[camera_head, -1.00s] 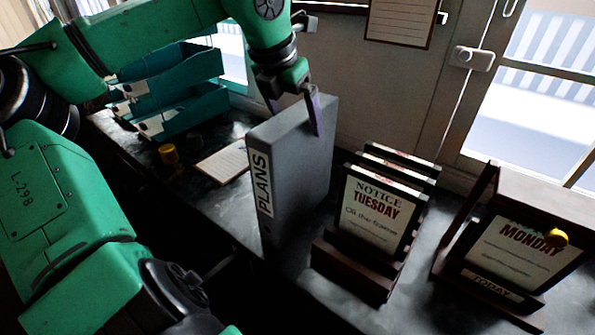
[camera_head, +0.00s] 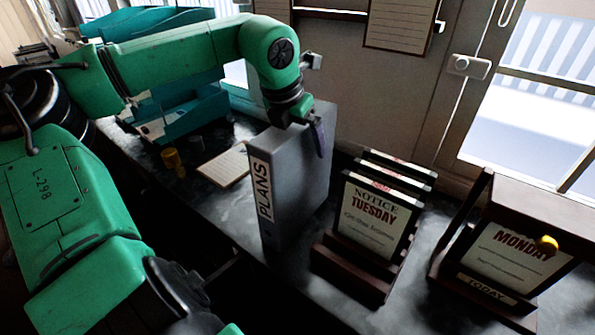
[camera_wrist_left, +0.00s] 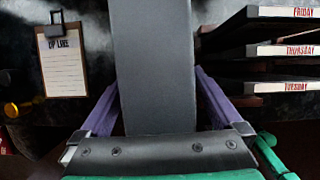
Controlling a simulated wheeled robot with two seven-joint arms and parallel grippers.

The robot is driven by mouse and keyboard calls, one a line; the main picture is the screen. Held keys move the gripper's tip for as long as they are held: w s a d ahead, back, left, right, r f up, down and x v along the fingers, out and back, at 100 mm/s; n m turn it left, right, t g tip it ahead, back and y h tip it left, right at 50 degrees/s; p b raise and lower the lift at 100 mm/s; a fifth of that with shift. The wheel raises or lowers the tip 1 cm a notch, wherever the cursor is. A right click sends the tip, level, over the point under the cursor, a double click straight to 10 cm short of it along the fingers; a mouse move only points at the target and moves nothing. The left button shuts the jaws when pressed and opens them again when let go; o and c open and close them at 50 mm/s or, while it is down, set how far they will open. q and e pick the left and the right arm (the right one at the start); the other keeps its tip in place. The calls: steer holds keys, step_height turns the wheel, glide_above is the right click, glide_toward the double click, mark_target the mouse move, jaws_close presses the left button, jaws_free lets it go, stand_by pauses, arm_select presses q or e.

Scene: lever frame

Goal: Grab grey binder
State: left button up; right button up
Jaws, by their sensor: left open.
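The grey binder (camera_head: 292,195) stands upright on the dark counter in the head view, its spine labelled PLANS facing the near left. In the left wrist view the binder (camera_wrist_left: 154,60) runs up the middle, between the two purple fingers. My left gripper (camera_head: 312,138) is at the binder's top, with one finger on its right face; the other finger is hidden in the head view. In the wrist view the left gripper (camera_wrist_left: 158,112) is open, its fingers on either side of the binder, with a small gap at the left finger. My right gripper does not show.
A rack of notice boards (camera_head: 372,215) stands close to the binder's right. A MONDAY stand (camera_head: 510,255) is farther right. A clipboard (camera_head: 224,166), a yellow cup (camera_head: 171,158) and teal trays (camera_head: 190,112) are left of the binder. Bare counter (camera_head: 215,205) lies between.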

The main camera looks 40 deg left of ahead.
arm_select(q)
jaws_close()
stand_by(0.3)
